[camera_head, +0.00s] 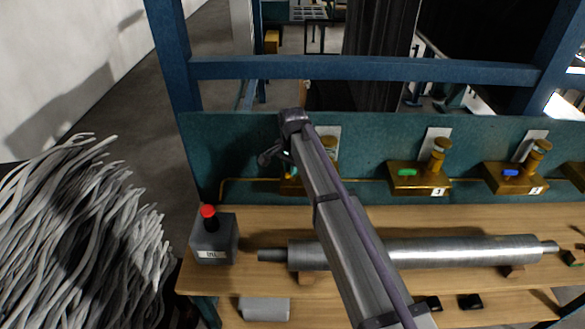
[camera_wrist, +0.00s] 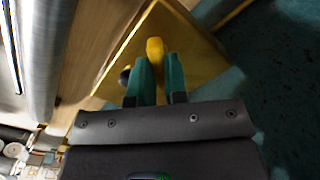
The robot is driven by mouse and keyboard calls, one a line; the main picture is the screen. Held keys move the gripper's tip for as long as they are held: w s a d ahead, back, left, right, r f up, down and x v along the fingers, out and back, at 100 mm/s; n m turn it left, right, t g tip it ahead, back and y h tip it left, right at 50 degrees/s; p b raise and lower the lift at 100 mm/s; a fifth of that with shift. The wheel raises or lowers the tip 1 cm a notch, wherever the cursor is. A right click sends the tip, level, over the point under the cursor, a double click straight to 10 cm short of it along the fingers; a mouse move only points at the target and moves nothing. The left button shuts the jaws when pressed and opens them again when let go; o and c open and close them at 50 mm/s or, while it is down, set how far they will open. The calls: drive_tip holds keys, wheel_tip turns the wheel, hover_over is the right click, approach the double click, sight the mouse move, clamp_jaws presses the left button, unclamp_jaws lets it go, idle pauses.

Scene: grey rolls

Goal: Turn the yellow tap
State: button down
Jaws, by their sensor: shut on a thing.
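The yellow tap (camera_wrist: 154,46) shows in the wrist view as a rounded yellow handle over a brass block (camera_wrist: 188,45). My gripper (camera_wrist: 157,68) has its two green fingers on either side of the handle and is shut on it. In the head view my gripper (camera_head: 273,155) is at the leftmost brass block (camera_head: 291,187) on the teal back panel. My arm hides most of that block, and the yellow tap cannot be made out there.
Brass blocks with a green tap (camera_head: 407,172) and a blue tap (camera_head: 510,172) stand to the right. A metal roller (camera_head: 460,249) lies along the wooden bench (camera_head: 245,218). A grey box with a red button (camera_head: 208,211) stands at the bench's left end.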

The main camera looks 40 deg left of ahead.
drive_tip(key=n, duration=0.7)
idle(0.5)
drive_tip(key=c, duration=1.1)
unclamp_jaws()
drive_tip(key=shift+c, duration=0.2)
wheel_tip(320, 180, up, 11)
drive_tip(key=p, duration=1.1)
drive_tip(key=shift+f, duration=0.15)
